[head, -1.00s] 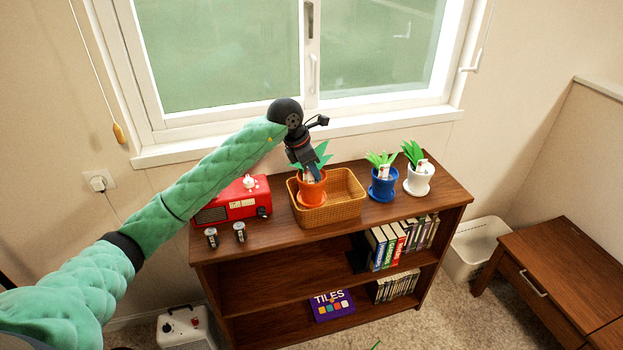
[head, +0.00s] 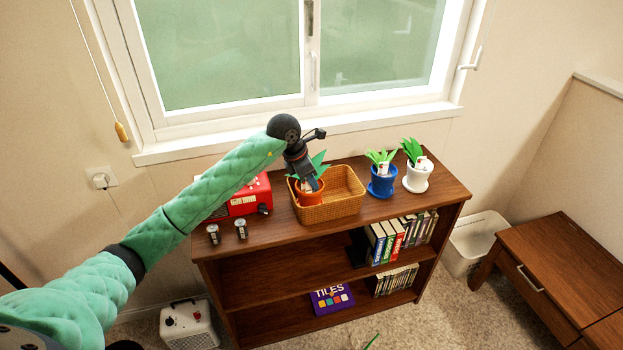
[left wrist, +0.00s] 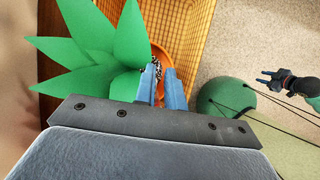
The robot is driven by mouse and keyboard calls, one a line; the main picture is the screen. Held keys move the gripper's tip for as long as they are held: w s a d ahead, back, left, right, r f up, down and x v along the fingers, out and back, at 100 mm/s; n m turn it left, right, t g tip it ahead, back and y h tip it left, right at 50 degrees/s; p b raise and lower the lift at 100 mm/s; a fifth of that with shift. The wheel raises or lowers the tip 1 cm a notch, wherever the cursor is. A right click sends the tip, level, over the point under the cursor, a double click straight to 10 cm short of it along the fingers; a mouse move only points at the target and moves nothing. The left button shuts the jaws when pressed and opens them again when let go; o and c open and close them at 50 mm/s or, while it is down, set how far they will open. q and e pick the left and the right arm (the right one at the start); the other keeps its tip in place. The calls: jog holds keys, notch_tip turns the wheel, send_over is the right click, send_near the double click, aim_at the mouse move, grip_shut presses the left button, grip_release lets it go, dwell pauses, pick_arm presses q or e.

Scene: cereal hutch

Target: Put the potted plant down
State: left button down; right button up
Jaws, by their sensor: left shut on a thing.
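The potted plant is an orange pot (head: 308,198) with green pointed leaves, upright at the left end of the wicker basket (head: 332,211). The basket's front wall hides the lower part of the pot, so I cannot tell whether it touches the basket floor. My left gripper (head: 311,184) points down and is shut on the pot's rim. In the left wrist view, the blue fingers (left wrist: 160,88) pinch the orange rim (left wrist: 166,57) beside the green leaves (left wrist: 100,50). My right gripper (left wrist: 266,79) shows small in the left wrist view, empty, its fingers apart.
The basket stands on a brown bookshelf (head: 275,231). A red radio (head: 243,200) is left of it; two small cylinders stand at the front left. A blue potted plant (head: 382,182) and a white one (head: 417,178) stand to the right. The basket's right part is empty.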

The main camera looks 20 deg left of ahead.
jog(key=shift+r, duration=0.1)
pick_arm(q)
jog(key=c, duration=1.5)
grip_release()
pick_arm(e)
jog(key=shift+r, duration=0.25)
